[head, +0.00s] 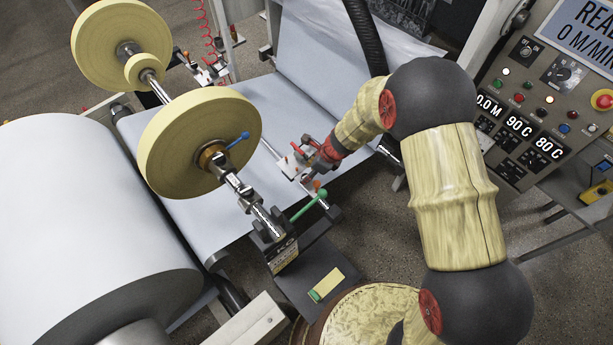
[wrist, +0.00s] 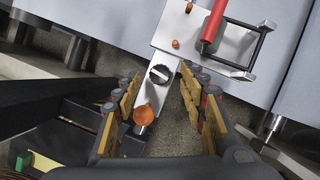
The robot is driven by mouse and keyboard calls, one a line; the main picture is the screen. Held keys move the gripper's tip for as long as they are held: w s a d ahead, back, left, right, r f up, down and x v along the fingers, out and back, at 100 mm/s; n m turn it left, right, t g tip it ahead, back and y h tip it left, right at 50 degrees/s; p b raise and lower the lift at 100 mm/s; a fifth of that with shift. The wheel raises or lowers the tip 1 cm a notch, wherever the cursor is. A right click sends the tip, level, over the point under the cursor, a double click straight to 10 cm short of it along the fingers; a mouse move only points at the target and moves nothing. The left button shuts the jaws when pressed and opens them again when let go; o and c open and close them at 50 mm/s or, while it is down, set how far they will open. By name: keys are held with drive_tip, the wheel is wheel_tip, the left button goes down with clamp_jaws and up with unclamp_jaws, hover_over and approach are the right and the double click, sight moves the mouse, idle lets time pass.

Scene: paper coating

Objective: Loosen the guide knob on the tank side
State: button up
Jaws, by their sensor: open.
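A silver guide bracket (wrist: 200,38) lies under my gripper in the wrist view. Its arm carries a black knob (wrist: 159,73) with a white line and, closer to the camera, an orange knob (wrist: 143,115). I cannot tell which is the guide knob. My gripper (wrist: 161,80) is open and empty, its two yellow-padded fingers on either side of the bracket arm and knobs. I see no contact with either knob. In the head view my gripper (head: 308,157) is small and dark above the bracket, beside the white web, with an orange knob (head: 317,185) just below it.
A red cylinder (wrist: 213,25) and black frame stand on the bracket. A large white roll (head: 85,215) and control panel (head: 545,110) flank the area.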

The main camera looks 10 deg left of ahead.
drive_tip(key=shift+b+x, duration=0.4)
drive_tip(key=shift+x, duration=0.95)
drive_tip(key=shift+c, duration=0.9)
clamp_jaws()
